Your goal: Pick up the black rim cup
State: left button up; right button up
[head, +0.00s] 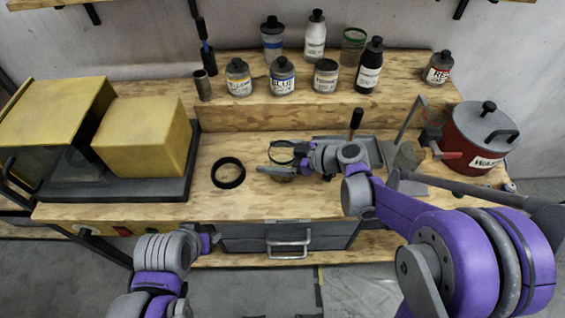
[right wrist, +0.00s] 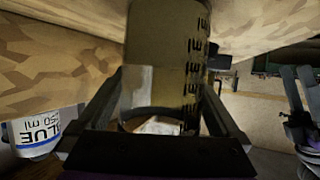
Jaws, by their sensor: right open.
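The black rim cup (head: 281,153) is a clear cup with a thin dark rim, standing on the wooden workbench; its lower part is hidden by my right gripper. In the right wrist view the clear cup with dark measuring marks (right wrist: 165,65) stands between the two fingers. My right gripper (head: 279,172) is open, with its fingers on either side of the cup; I cannot tell whether they touch it. My left arm is low at the front left of the bench. Its gripper (head: 210,239) shows only in small part, and its jaws cannot be made out.
A thick black ring (head: 228,173) lies left of the cup. A yellow machine (head: 143,137) stands at left, a red pot (head: 478,133) at right. Several bottles and a green-rimmed cup (head: 353,47) stand on the raised shelf (head: 330,113) behind. A metal tray (head: 374,153) lies right of the gripper.

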jog(key=c, duration=1.4)
